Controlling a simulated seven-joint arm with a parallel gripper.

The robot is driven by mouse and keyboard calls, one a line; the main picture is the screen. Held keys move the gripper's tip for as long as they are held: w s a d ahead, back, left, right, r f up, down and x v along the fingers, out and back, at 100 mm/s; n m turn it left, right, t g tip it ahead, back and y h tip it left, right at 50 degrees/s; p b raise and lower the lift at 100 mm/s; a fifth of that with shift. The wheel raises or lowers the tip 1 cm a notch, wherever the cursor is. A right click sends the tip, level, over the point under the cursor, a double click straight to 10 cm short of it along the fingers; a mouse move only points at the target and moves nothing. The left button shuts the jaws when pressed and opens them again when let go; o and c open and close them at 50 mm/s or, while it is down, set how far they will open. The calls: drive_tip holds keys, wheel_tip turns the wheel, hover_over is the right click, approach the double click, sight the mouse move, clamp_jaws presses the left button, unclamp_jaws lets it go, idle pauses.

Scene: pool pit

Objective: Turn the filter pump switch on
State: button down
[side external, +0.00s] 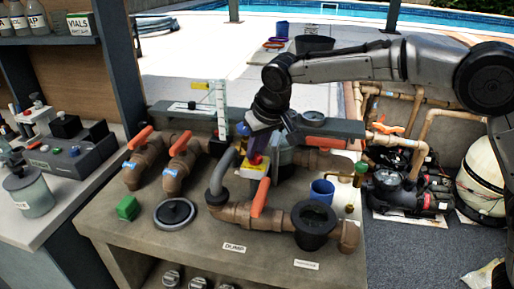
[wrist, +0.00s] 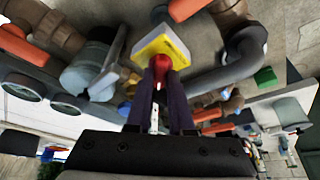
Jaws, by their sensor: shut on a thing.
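The switch is a small yellow box (side external: 249,170) with a red knob (side external: 256,159), set among the pipes at the middle of the bench. In the wrist view the yellow box (wrist: 158,42) lies just past my fingertips, and the red knob (wrist: 160,63) is between them. My gripper (side external: 257,151) comes down from above and is shut on the red knob; its two dark fingers also show in the wrist view (wrist: 160,76). The fingers partly cover the knob. I cannot tell which position the switch is in, and no label on it is readable.
Brown pipes with orange handles stand close around; one orange handle (side external: 261,197) is just below the switch. A grey elbow pipe (side external: 220,177) is at its left. A blue cup (side external: 321,191) and black-topped pipe (side external: 314,224) stand right. A green block (side external: 128,208) lies front left.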

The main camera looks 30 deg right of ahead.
drive_tip(key=m+h, duration=0.1)
drive_tip(key=m, duration=0.3)
drive_tip(key=shift+a+m+h, duration=0.2)
drive_tip(key=shift+m+h, duration=0.1)
drive_tip(key=shift+h, duration=0.1)
drive_tip(key=m+g+h, duration=0.1)
drive_tip(key=m, duration=0.3)
drive_tip(key=shift+m+g, duration=0.3)
drive_tip(key=c, duration=0.8)
unclamp_jaws()
drive_tip(key=v, duration=1.3)
drive_tip(key=shift+a+r, duration=0.3)
drive_tip(key=shift+a, duration=0.1)
drive_tip(key=shift+s, duration=0.1)
